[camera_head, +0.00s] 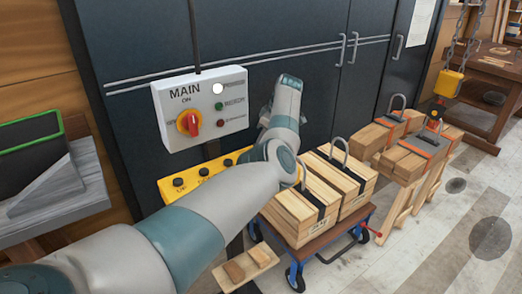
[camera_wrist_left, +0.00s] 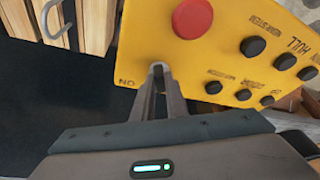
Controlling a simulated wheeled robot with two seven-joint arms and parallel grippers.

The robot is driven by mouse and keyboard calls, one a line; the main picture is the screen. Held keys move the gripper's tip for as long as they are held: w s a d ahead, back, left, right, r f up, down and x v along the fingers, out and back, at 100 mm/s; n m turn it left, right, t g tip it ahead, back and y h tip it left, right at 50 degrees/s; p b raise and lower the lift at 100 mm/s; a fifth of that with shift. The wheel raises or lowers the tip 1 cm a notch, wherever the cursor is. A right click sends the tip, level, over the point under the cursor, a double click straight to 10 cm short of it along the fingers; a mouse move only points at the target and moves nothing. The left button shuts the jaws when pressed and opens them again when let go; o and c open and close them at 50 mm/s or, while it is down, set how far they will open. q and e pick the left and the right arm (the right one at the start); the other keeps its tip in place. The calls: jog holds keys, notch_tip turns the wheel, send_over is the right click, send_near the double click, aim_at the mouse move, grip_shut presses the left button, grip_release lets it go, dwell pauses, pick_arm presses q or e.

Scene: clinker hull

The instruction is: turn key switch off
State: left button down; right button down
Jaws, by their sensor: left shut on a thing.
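The yellow control panel (camera_wrist_left: 205,70) fills much of the left wrist view, with a red round button (camera_wrist_left: 192,18) and several black buttons (camera_wrist_left: 252,46). An upside-down "ON" label is at its lower left edge. My left gripper (camera_wrist_left: 158,70) is shut there, its fingertips at the panel beside that label. The key switch is not distinguishable; the fingers hide what they grip, which I take to be its key. In the head view my left arm covers much of the panel (camera_head: 168,190), and the gripper is hidden. My right gripper is not in view.
A grey MAIN box (camera_head: 165,92) with a red rotary knob (camera_head: 189,123) and a bright white lamp (camera_head: 218,88) hangs above the panel. A cart (camera_head: 322,236) with wooden blocks (camera_head: 296,218) stands to the right. A green-framed board (camera_head: 30,140) is at left.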

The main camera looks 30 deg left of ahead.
pick_arm(q)
jog(key=shift+n, duration=0.3)
jog(key=c, duration=1.8)
grip_release()
jog(key=shift+o, duration=0.2)
jog(key=shift+r+b, duration=0.1)
jog(key=shift+b, duration=0.2)
jog(key=b+v, duration=0.3)
jog(key=v, duration=1.4)
jog(key=shift+w, duration=0.2)
